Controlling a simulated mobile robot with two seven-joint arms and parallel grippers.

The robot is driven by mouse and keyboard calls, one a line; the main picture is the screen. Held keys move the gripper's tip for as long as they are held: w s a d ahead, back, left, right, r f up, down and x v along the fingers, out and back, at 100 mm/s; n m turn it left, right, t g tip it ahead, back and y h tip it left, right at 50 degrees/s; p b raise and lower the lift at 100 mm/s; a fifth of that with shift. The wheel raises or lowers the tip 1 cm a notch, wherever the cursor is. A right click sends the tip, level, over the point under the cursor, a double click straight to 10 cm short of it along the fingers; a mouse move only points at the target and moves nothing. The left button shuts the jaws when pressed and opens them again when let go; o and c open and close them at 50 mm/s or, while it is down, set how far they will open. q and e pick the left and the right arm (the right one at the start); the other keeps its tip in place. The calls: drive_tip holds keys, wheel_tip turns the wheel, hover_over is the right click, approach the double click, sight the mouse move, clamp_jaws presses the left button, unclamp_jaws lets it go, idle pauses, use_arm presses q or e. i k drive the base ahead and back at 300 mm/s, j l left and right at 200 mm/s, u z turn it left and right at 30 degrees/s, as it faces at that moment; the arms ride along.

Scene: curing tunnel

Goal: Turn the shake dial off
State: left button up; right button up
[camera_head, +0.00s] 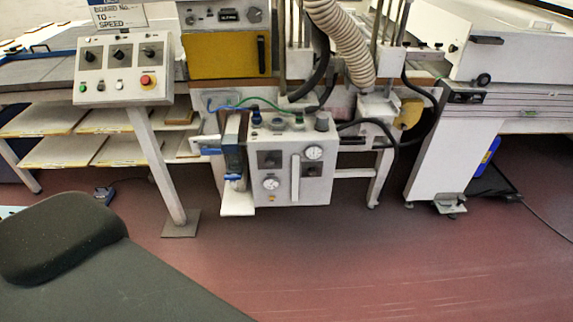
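No dial can be read as the shake dial; the labels are too small. A white control panel (124,70) on a slanted post stands at the left. It has three black rotary knobs in a row, with small buttons and a red emergency stop (147,81) below. A white box (290,165) in the centre carries round gauges and small dark dials or switches. A dark knob (255,15) sits on the grey strip above the yellow panel. Neither of my grippers is in view.
A large dark rounded shape (62,240) fills the lower left. Racks of flat boards (65,150) stand behind the panel post. A ribbed hose (345,45) hangs above the centre box. The reddish floor (370,265) in front is clear. A cable lies at the right.

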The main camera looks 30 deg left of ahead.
sight(270, 161)
drive_tip(key=u, duration=0.35)
drive_tip(key=i+l+u, duration=0.5)
drive_tip(key=l+u, duration=0.2)
drive_tip(key=i+l, duration=0.15)
drive_tip(key=l, duration=0.2)
drive_tip(key=i+l, duration=0.15)
drive_tip(key=l, duration=0.2)
drive_tip(key=i+l+u, duration=0.1)
drive_tip(key=l, duration=0.25)
drive_tip(key=i+l, duration=0.2)
drive_tip(key=l, duration=0.15)
